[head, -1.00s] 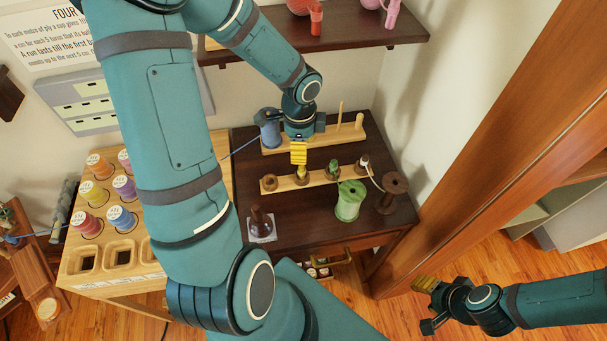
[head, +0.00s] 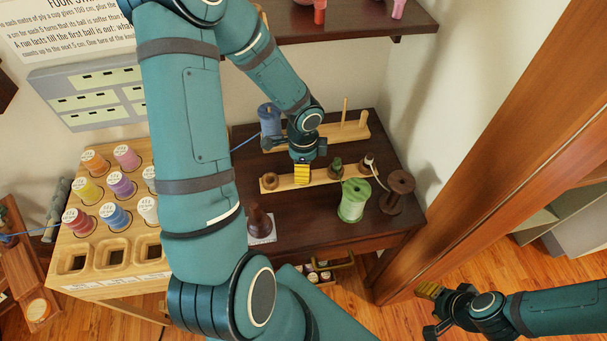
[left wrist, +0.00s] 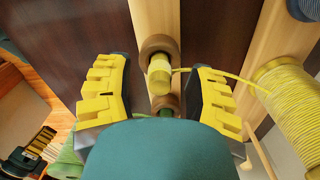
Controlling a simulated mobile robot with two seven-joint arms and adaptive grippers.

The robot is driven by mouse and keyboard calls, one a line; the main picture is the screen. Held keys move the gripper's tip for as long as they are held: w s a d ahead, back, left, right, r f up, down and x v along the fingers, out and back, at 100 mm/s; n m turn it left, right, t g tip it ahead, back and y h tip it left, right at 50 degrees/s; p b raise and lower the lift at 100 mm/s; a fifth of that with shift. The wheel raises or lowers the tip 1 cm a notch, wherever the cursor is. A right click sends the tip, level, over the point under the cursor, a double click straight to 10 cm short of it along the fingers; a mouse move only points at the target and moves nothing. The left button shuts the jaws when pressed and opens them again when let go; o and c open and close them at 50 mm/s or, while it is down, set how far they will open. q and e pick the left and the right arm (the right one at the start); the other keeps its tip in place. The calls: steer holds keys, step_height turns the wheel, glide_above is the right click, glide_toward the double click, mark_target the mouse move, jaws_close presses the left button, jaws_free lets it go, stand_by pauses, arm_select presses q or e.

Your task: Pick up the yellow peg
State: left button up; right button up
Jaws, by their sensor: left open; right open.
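The yellow peg (left wrist: 159,75) stands in a dark brown round holder on a pale wooden strip, seen in the left wrist view with a yellow thread running from it to the right. My left gripper (left wrist: 158,98) is open, with its yellow-padded fingers on both sides of the peg and gaps left between. In the head view my left gripper (head: 302,174) is low over the middle of the front wooden strip (head: 316,179) and hides the peg. My right gripper (head: 434,308) is open and empty, low at the right, away from the table.
A green peg (head: 336,163) stands close beside on the strip. A green spool (head: 353,200) and brown spool (head: 398,190) stand in front and right. A blue spool (head: 269,119) stands behind; a yellow spool (left wrist: 288,98) is near the left gripper. A shelf (head: 345,26) hangs above.

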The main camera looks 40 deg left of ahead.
arm_select(q)
steer(key=shift+o, duration=0.3)
jaws_close()
steer(key=shift+r, duration=0.15)
